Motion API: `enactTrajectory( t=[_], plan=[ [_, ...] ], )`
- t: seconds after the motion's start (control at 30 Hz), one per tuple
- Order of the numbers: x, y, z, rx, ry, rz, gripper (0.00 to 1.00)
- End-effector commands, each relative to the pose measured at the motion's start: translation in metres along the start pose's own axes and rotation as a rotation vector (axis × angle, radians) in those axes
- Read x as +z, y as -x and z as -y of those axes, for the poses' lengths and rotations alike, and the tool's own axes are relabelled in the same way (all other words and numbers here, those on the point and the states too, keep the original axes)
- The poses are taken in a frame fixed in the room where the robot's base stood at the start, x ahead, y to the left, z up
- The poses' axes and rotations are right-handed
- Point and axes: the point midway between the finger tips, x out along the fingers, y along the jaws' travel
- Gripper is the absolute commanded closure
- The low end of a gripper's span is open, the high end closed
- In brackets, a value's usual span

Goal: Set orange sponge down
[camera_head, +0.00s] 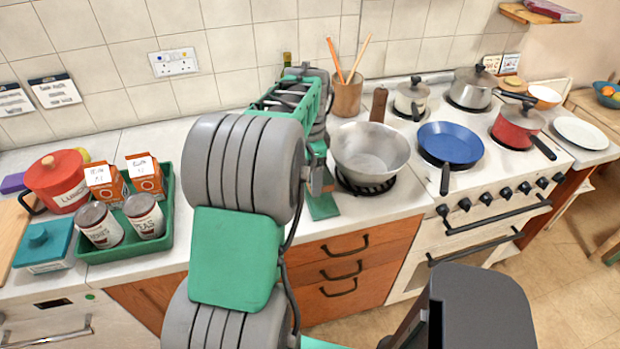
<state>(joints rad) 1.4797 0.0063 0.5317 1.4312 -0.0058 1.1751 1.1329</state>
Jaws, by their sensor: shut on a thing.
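My arm reaches over the counter (398,203) at the middle of the view, and its thick grey and green links block much of what lies behind. The wrist end is partly visible between the arm and the steel pan. The jaws of my gripper are hidden, so I cannot see what is between them. I cannot make out an orange sponge for certain. A small orange-brown item (513,80) lies at the back right by the wall cards, too small to identify.
A green tray (95,256) with tins and orange boxes, a red pot (57,180) and a teal box (45,247) stand left. A steel pan (370,152), a blue frying pan (450,143) and a red saucepan (517,130) stand right. Some counter shows behind the tray.

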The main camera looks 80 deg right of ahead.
Motion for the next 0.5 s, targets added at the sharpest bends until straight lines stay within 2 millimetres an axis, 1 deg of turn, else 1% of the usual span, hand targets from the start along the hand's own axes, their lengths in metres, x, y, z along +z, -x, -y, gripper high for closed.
enactTrajectory(
  t=[0.1, 0.2, 0.27, 0.3, 0.5],
  plan=[
    [-0.002, -0.01, 0.009, 0.0, 0.001, 0.0, 0.59],
    [-0.001, -0.028, 0.007, 0.002, 0.001, 0.001, 0.59],
    [-0.001, -0.036, 0.007, 0.0, 0.001, 0.0, 0.59],
    [-0.001, -0.039, 0.007, -0.001, 0.001, 0.0, 0.59],
    [-0.002, -0.039, 0.007, -0.002, 0.001, -0.001, 0.59]
  ],
)
